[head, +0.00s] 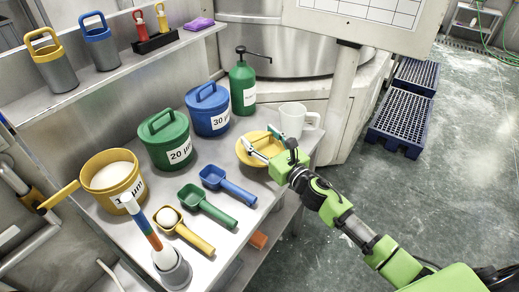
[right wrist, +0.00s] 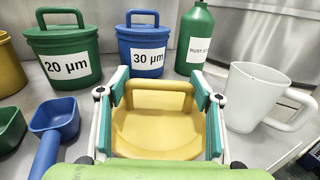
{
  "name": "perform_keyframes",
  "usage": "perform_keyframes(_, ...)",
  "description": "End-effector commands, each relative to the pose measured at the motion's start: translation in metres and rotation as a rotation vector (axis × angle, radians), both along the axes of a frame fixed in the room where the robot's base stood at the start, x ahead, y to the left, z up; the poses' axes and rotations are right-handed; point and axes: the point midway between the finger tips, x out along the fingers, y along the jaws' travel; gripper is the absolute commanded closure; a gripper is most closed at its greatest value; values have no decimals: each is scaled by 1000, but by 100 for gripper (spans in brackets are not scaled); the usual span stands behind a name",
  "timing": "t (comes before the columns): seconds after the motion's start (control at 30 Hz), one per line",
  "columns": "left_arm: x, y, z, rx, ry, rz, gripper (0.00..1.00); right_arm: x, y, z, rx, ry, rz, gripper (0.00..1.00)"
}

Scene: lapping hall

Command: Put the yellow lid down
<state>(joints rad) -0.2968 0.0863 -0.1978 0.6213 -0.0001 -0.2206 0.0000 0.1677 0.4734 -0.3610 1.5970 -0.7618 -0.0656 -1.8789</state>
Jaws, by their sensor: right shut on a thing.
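The yellow lid (head: 246,157) is a round disc with a loop handle. It is at the right part of the metal worktop, in front of the blue 30 µm tub (head: 208,112) and left of the white mug (head: 297,121). My right gripper (head: 262,143) is shut on the lid; in the right wrist view its fingers flank the handle of the lid (right wrist: 158,132). I cannot tell whether the lid touches the worktop. The yellow tub (head: 112,184) stands open at the left with white powder inside. My left gripper is not in view.
The green 20 µm tub (head: 166,142) is lidded. A green bottle (head: 243,84) stands behind the mug. Blue (head: 226,184), green (head: 205,207) and yellow (head: 184,231) scoops lie in front. The worktop's right edge is close to the lid. A shelf (head: 110,66) holds several handled weights.

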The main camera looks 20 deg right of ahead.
Motion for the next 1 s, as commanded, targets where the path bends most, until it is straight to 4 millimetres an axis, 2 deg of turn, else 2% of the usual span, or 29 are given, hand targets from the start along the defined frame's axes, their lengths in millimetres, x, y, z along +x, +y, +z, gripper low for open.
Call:
perform_keyframes(0.03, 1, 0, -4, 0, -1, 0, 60, 5, -1, -8, 3, 0, -1, 62)
perform_keyframes(0.27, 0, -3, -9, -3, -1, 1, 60, 17, -4, -22, 1, -1, -1, 62)
perform_keyframes(0.47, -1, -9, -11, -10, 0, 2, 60, 18, -4, -49, 2, 1, -1, 62)
perform_keyframes(0.87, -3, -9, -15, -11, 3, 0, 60, 17, -4, -55, -2, -1, 1, 62)
perform_keyframes(0.9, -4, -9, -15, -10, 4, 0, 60, 17, -4, -56, -2, -1, 0, 38)
perform_keyframes(0.97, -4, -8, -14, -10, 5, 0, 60, 17, -4, -54, -2, -1, 0, 24)
perform_keyframes(1.0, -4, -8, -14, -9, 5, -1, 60, 17, -4, -54, -2, -1, 0, 24)
